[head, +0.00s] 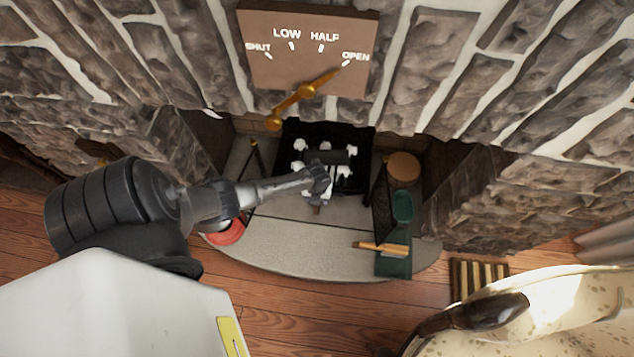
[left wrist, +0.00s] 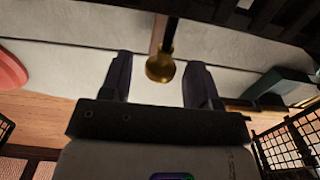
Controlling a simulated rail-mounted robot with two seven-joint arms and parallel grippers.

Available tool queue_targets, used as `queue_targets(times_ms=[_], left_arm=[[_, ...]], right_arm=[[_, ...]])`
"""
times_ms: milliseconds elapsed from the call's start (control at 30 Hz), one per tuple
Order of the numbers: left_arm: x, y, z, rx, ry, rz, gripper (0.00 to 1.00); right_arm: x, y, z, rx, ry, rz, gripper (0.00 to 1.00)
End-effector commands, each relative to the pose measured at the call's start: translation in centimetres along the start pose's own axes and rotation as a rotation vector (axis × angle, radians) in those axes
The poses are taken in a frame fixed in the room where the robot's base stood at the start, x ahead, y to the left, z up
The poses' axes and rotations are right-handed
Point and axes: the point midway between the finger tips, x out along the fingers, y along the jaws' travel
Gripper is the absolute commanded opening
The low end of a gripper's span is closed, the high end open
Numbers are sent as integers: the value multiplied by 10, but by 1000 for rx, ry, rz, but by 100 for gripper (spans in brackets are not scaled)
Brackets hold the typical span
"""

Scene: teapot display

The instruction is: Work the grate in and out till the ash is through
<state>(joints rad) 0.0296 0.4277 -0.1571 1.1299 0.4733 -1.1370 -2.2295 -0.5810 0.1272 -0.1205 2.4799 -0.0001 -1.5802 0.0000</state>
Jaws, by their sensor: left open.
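The grate (head: 350,180) is a dark rack in the fireplace opening, with pale lumps and dark pieces on it. A rod ending in a brass knob (left wrist: 160,68) shows in the left wrist view. The knob lies between the two fingers of my left gripper (left wrist: 161,82), with visible gaps on both sides. In the head view my left gripper (head: 318,182) reaches in from the left, over the front of the grate, and hides part of it. The ash cannot be made out clearly. My right gripper is not in view.
A grey hearth slab (head: 300,235) lies in front. A green dustpan (head: 398,264) with a wooden-handled brush (head: 380,248) lies right, a red object (head: 228,234) left. Dark mesh screens (head: 381,205) flank the opening. A dial board (head: 290,65) above has its brass pointer (head: 306,91) towards OPEN.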

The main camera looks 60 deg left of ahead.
Motion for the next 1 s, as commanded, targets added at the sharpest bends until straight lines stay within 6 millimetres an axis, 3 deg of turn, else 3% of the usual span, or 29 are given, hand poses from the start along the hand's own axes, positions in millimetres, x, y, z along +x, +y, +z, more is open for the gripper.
queue_targets(times_ms=[333, 900, 1000], left_arm=[[2, 0, 0, 0, 0, 0, 55], [2, 0, 0, 0, 0, 0, 2], [2, 0, 0, 0, 0, 0, 0]], right_arm=[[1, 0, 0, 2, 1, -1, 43], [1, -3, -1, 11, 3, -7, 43], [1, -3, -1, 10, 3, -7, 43]])
